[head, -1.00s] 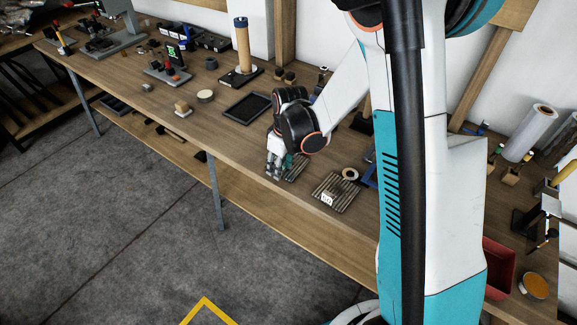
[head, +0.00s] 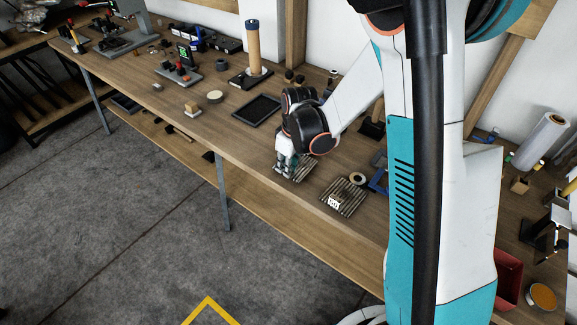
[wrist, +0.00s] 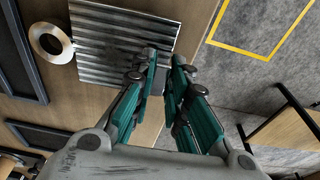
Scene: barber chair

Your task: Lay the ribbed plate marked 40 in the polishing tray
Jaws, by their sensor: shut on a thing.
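My gripper (head: 284,168) is shut on the edge of a ribbed grey metal plate (head: 299,168), close above the bench. In the wrist view, a ribbed plate (wrist: 120,35) fills the top centre, with the fingers (wrist: 160,72) at its lower right edge. No number is readable on it there. A second ribbed plate (head: 350,193) lies to the right with a small white label, too small to read surely. A shallow black tray (head: 257,110), apparently the polishing tray, lies flat and empty behind and left of my gripper. A dark tray also shows in the wrist view (wrist: 30,137).
A tape ring (head: 357,179) lies beside the second plate, with a blue frame (head: 379,182) behind it. A tall wooden cylinder on a dark base (head: 251,75) stands behind the black tray. The bench's front edge is close to my gripper.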

